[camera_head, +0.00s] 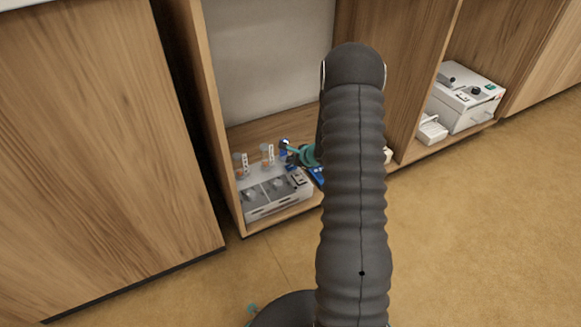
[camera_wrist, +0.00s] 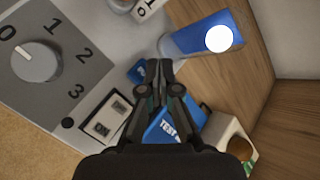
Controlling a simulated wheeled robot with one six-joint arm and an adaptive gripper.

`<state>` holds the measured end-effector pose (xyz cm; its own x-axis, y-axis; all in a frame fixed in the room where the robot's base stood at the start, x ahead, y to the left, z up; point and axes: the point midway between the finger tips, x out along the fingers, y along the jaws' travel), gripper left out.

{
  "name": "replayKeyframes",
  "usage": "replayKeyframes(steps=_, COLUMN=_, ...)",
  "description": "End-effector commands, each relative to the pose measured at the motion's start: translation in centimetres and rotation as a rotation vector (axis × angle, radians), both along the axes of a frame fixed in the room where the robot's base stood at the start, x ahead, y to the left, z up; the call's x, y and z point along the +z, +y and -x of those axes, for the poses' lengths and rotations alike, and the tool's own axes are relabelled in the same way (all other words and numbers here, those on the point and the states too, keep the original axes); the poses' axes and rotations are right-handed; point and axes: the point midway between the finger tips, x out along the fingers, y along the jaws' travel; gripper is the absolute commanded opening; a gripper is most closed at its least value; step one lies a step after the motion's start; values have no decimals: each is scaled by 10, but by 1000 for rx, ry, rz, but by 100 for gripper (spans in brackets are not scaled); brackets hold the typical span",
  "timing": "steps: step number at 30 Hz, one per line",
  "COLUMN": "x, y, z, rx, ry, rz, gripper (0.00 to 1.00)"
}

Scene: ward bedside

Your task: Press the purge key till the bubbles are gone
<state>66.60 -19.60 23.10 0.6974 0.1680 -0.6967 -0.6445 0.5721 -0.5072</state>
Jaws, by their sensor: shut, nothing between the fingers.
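A white and grey device (camera_head: 272,197) sits on the low shelf in the head view. I cannot tell whether this switch is the purge key. My gripper (camera_wrist: 160,68) is shut and empty, to the right of the dial and switch and over the device's edge as seen from the wrist. Contact cannot be told. No bubbles can be made out.
Wooden walls (camera_head: 210,110) enclose the shelf.

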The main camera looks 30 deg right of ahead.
Motion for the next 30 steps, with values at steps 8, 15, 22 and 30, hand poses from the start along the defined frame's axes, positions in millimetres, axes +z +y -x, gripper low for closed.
replayKeyframes(steps=8, x=-8, y=0, z=0, rx=0, ry=1, rz=-1, gripper=0)
replayKeyframes(steps=15, x=-8, y=0, z=0, rx=0, ry=0, rz=0, gripper=0)
replayKeyframes(steps=22, x=-9, y=0, z=0, rx=0, ry=0, rz=0, gripper=0)
replayKeyframes(steps=30, x=-11, y=0, z=0, rx=0, ry=0, rz=0, gripper=0)
